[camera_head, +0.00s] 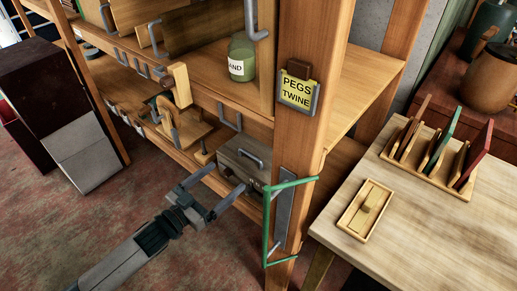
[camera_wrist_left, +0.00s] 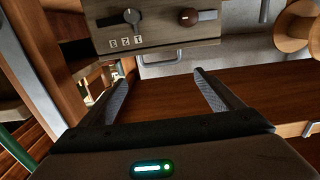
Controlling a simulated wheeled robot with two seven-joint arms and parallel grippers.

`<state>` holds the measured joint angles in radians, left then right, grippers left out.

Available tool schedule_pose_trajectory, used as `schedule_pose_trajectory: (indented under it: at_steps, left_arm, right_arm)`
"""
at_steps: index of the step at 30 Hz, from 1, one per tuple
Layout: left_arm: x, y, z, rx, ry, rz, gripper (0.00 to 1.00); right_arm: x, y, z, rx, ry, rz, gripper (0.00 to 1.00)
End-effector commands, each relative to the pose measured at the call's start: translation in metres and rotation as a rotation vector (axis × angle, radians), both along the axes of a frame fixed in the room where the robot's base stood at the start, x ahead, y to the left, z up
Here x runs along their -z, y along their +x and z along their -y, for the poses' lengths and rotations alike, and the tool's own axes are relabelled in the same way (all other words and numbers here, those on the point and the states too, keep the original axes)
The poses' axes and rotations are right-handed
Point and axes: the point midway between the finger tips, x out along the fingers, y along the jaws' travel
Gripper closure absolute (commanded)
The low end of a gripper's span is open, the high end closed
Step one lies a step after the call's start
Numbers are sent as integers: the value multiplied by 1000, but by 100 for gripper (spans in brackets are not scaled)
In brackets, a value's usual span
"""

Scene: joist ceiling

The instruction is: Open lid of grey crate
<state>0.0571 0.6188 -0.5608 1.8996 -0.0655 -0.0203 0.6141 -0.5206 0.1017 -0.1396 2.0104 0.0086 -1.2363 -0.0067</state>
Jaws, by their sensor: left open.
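The grey crate (camera_head: 240,167) stands on the lower shelf, its lid shut, with a bar handle (camera_head: 251,158) on top. In the left wrist view a grey-brown box front (camera_wrist_left: 210,35), apparently the crate's, fills the top, with a metal lever (camera_wrist_left: 132,18) and a round brown knob (camera_wrist_left: 188,17). My left gripper (camera_head: 226,184) is open and empty in front of the crate; its fingers point at it. In the left wrist view the open fingers (camera_wrist_left: 163,88) lie below the box front, with nothing between them. My right gripper is not in view.
A wooden post (camera_head: 300,130) with a "PEGS TWINE" sign (camera_head: 299,92) and a green bracket (camera_head: 268,225) stand right of the crate. A glass jar (camera_head: 241,58) sits on the shelf above. A wooden table (camera_head: 430,230) is at right. The floor (camera_head: 60,230) at left is mostly clear.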

Motion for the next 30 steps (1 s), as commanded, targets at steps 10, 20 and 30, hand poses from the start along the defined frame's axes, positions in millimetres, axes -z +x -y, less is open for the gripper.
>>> schedule_pose_trajectory:
  at_steps: [10,20,30]
  left_arm:
    - [-1,36,26,0,0,2,14]
    - [-1,85,62,0,0,2,14]
    - [-1,126,91,-1,0,1,14]
  right_arm:
    - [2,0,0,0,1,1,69]
    - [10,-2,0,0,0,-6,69]
    - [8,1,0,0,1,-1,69]
